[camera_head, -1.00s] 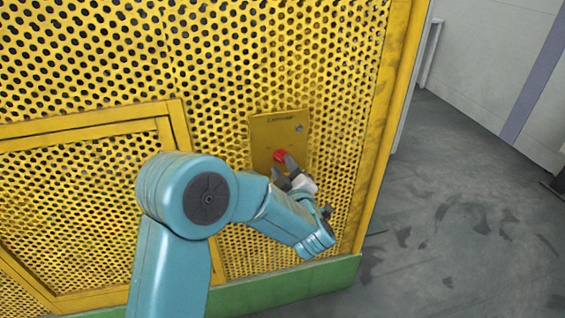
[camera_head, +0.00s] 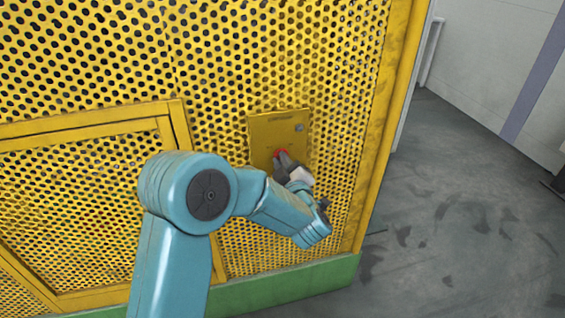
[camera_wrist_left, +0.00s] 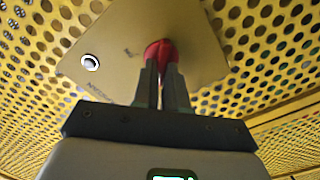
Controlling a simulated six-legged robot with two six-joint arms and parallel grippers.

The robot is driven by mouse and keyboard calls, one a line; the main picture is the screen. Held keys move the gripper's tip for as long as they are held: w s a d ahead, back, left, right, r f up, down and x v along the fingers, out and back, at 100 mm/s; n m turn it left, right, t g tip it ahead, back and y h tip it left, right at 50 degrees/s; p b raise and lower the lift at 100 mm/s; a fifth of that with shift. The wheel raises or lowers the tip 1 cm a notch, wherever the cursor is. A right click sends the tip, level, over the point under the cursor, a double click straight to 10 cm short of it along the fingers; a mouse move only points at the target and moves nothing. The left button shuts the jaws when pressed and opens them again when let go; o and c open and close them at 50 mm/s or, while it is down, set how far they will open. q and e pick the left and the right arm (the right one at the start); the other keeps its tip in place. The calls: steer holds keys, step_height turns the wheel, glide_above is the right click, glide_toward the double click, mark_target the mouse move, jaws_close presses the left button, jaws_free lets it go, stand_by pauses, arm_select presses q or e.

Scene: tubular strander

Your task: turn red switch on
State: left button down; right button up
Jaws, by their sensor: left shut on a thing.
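The red switch (camera_head: 281,153) sits on a yellow plate (camera_head: 266,130) fixed to the perforated yellow panel. In the head view only a small part of the switch shows past my fingers. My left gripper (camera_head: 281,160) is shut on it. In the left wrist view the red switch (camera_wrist_left: 161,50) shows between and above the two grey fingers (camera_wrist_left: 161,78), with its lower part hidden by them. The plate also shows there (camera_wrist_left: 115,50), with a round silver fitting (camera_wrist_left: 90,62). My right gripper is not in view.
The perforated yellow panel (camera_head: 220,60) fills the left and middle, with a framed section (camera_head: 80,120) at lower left and a green base (camera_head: 290,286) below. Open grey floor (camera_head: 460,220) lies to the right, before a pale wall (camera_head: 490,50).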

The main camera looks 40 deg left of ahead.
arm_select(q)
steer(key=shift+w+d+m+p, duration=0.15)
steer(key=shift+m+p, duration=1.05)
steer(key=shift+m, duration=1.7)
steer(key=shift+w+d+m+p, duration=0.1)
steer(key=shift+m+p, duration=1.05)
steer(key=shift+m, duration=1.75)
steer(key=shift+w+d+m+p, duration=0.15)
steer(key=shift+m+p, duration=1.05)
steer(key=shift+m, duration=1.7)
steer(key=shift+f+m, duration=0.1)
steer(key=shift+m, duration=0.2)
steer(key=c, duration=1.2)
jaws_free()
